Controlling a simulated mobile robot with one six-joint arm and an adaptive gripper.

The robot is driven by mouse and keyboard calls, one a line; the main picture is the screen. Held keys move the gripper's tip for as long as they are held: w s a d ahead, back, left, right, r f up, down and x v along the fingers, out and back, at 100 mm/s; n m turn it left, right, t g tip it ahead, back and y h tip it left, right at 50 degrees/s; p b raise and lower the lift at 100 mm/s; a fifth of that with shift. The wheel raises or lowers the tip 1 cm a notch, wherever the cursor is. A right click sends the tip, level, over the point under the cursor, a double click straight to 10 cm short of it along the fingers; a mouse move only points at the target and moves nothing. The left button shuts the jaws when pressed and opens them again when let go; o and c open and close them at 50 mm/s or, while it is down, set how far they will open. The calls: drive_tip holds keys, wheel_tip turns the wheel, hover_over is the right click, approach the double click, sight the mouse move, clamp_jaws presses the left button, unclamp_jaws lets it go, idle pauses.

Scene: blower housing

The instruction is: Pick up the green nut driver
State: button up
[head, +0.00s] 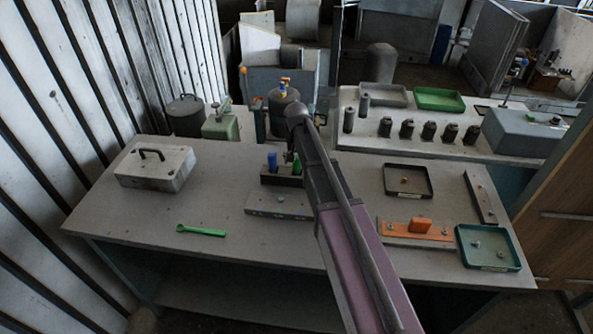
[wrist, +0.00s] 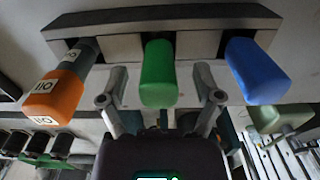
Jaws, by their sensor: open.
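The green nut driver (wrist: 158,75) stands in the middle slot of a dark rack (wrist: 205,18) in the wrist view, handle toward the camera. An orange-and-grey driver (wrist: 55,95) is to its left and a blue driver (wrist: 255,72) to its right. My gripper (wrist: 160,88) is open, with one finger on each side of the green handle; I cannot tell whether they touch it. In the head view the rack (head: 282,181) stands on the near bench, with the blue driver (head: 271,162) showing. My arm hides part of the rack there.
A grey case (head: 155,167) and a green wrench (head: 202,231) lie left on the bench (head: 140,215). A black tray (head: 408,194), an orange block (head: 420,226) and a green tray (head: 488,263) are at right. A labelled plate (head: 278,207) lies before the rack.

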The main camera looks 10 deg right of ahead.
drive_tip(key=shift+f+b, duration=0.35)
drive_tip(key=shift+f, duration=0.3)
clamp_jaws()
